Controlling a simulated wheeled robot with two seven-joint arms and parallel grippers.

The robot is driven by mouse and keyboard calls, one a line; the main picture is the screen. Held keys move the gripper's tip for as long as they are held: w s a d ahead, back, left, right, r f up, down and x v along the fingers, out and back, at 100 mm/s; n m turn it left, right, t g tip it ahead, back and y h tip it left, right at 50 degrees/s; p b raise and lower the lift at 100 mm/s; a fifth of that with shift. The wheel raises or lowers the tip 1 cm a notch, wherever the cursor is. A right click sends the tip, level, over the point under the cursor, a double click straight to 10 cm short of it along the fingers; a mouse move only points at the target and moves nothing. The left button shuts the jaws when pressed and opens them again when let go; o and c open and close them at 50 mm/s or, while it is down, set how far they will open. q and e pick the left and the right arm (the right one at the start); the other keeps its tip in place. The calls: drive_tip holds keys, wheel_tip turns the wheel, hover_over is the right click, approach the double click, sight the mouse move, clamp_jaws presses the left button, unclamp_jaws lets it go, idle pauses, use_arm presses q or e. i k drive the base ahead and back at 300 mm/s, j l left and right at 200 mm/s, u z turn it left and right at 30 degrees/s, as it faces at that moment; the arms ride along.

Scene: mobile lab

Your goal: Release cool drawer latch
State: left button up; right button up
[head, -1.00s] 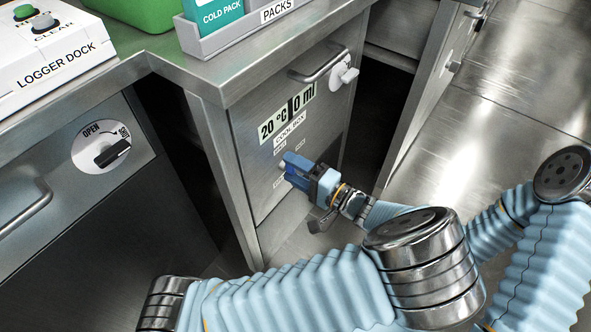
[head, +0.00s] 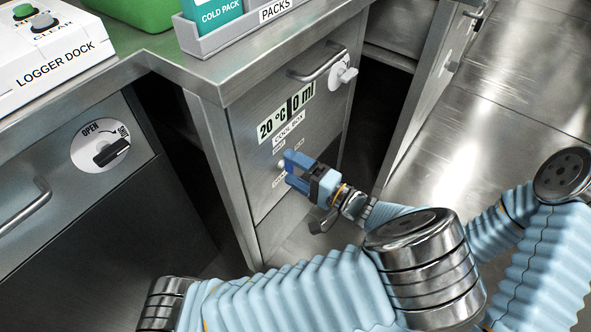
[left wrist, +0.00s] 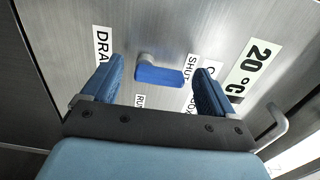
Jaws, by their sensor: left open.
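The cool drawer front (head: 318,127) is steel, with a "20 °C 0 ml" display, a "COOL BOX" label and a bar handle (head: 318,65). My left gripper (head: 286,170) is open at the lower part of the front, well below the latch. In the left wrist view, a small blue lever (left wrist: 158,76) on a pale stub lies between and beyond the open fingers, among labels including "SHUT". I cannot tell whether the fingers touch it. The latch is not clear in the wrist view. My right gripper is not seen.
A neighbouring steel front at left has an OPEN dial (head: 104,145) and a handle (head: 22,208). The logger dock (head: 58,58) and a pack tray (head: 240,38) stand on the counter above. Open floor (head: 490,120) lies at right.

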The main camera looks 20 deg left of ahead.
sight(345, 76)
drive_tip(key=k+l, duration=0.15)
drive_tip(key=l, duration=0.25)
drive_tip(key=k+l, duration=0.1)
drive_tip(key=l, duration=0.25)
drive_tip(key=k+l, duration=0.15)
drive_tip(key=l, duration=0.25)
drive_tip(key=z, duration=0.05)
